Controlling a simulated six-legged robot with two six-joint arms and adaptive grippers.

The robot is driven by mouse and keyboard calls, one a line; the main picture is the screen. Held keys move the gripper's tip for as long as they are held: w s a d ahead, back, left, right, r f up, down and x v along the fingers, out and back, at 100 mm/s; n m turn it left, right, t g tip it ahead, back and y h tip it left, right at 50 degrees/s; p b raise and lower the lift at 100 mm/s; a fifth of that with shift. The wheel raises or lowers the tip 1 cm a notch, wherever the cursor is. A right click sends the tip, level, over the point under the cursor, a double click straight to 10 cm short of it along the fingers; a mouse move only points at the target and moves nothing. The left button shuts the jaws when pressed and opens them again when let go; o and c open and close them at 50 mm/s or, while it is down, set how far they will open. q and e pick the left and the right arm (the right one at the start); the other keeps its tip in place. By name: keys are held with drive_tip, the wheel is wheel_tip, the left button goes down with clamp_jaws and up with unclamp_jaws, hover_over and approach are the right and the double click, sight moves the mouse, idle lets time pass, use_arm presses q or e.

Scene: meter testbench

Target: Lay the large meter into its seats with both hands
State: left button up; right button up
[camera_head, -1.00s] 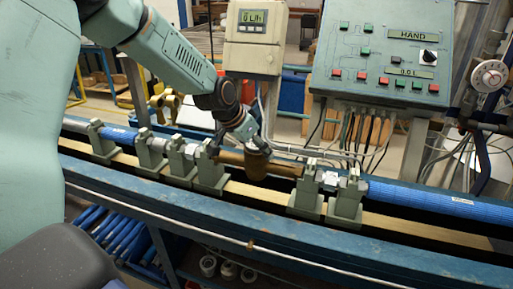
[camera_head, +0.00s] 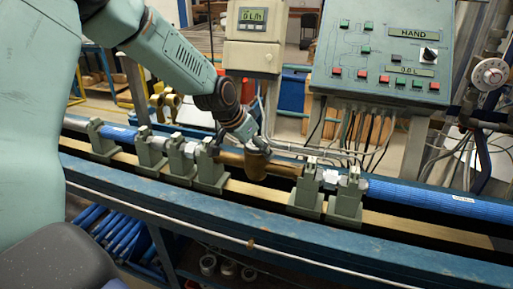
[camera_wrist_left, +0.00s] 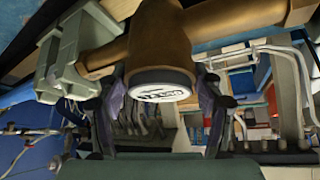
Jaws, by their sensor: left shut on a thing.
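The large meter (camera_head: 258,164) is a brass-brown body with a pipe stub on each side. It lies level in line with the blue pipes, between the grey-green left seat (camera_head: 209,166) and right seat (camera_head: 306,190). My left gripper (camera_head: 259,146) reaches down from above and is shut on the meter's round middle. In the left wrist view, the fingers (camera_wrist_left: 163,105) stand on both sides of the meter's cylinder (camera_wrist_left: 160,50) with its white face. One stub reaches a grey-green seat (camera_wrist_left: 75,55) there; full seating cannot be told. My right gripper is not in view.
Blue pipes (camera_head: 430,199) run along the blue bench (camera_head: 330,236) on both sides of the seats. A control panel (camera_head: 385,50) and a display box (camera_head: 253,40) stand behind. Cables hang below the panel.

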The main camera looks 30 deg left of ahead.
use_arm(q)
drive_tip(key=shift+w+r, duration=0.1)
drive_tip(key=shift+r, duration=0.05)
drive_tip(key=o, duration=1.9)
drive_tip(key=shift+s+d, duration=0.1)
drive_tip(key=shift+s, duration=0.1)
drive_tip(key=shift+f, duration=0.35)
drive_tip(key=shift+r+p, duration=0.8)
drive_tip(key=shift+r, duration=0.2)
wheel_tip(320, 180, up, 8)
drive_tip(key=p, duration=0.7)
drive_tip(key=shift+f, duration=0.2)
